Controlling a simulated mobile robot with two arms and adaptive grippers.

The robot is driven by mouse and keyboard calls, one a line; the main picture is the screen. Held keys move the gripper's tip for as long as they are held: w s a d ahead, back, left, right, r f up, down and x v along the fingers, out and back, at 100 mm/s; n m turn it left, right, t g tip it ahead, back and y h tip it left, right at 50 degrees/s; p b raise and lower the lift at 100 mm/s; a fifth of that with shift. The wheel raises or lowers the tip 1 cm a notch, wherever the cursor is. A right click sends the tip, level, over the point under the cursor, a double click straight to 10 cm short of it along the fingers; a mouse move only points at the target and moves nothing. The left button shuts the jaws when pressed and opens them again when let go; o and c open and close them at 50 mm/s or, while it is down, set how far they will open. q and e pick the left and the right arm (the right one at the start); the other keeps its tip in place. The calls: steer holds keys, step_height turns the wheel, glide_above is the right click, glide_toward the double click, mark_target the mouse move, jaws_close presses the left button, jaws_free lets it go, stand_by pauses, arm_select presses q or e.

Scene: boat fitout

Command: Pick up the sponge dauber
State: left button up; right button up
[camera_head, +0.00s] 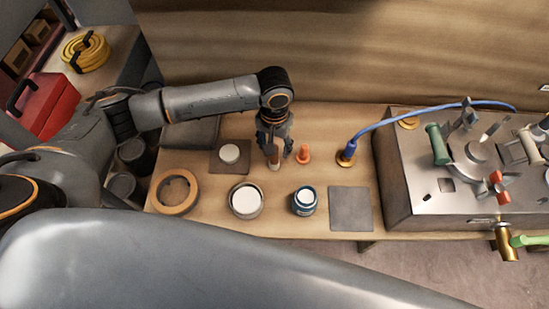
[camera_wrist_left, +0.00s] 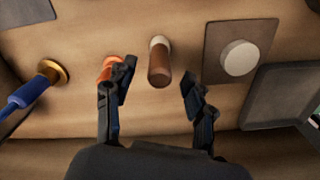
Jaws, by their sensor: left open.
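What looks like the sponge dauber, a small brown cylinder with a pale end, stands on the wooden bench, partly hidden by the gripper in the head view (camera_head: 274,164). It shows clearly in the left wrist view (camera_wrist_left: 159,64). My left gripper (camera_head: 277,153) points down over it and is open. In the left wrist view the gripper's fingers (camera_wrist_left: 158,84) are on either side of the dauber, with gaps on both sides. I cannot tell whether the fingertips reach down to its height. My right gripper is not in view.
An orange cone-like piece (camera_head: 303,154) stands close beside the gripper, partly behind one finger in the wrist view. A blue-cabled plug (camera_head: 347,155), a white-topped jar (camera_head: 245,201), a blue jar (camera_head: 305,201), a tape ring (camera_head: 174,191) and a metal panel (camera_head: 405,188) are around it.

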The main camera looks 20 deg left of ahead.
mark_target(275, 157)
arm_select(q)
steer(key=shift+s+f, duration=0.1)
steer(key=shift+f, duration=0.5)
step_height(275, 157, down, 4)
steer(key=shift+d+r+p, duration=0.1)
steer(key=shift+r+p, duration=0.05)
steer(key=shift+p, duration=0.2)
steer(key=shift+f, duration=0.2)
steer(key=c, duration=0.9)
jaws_close()
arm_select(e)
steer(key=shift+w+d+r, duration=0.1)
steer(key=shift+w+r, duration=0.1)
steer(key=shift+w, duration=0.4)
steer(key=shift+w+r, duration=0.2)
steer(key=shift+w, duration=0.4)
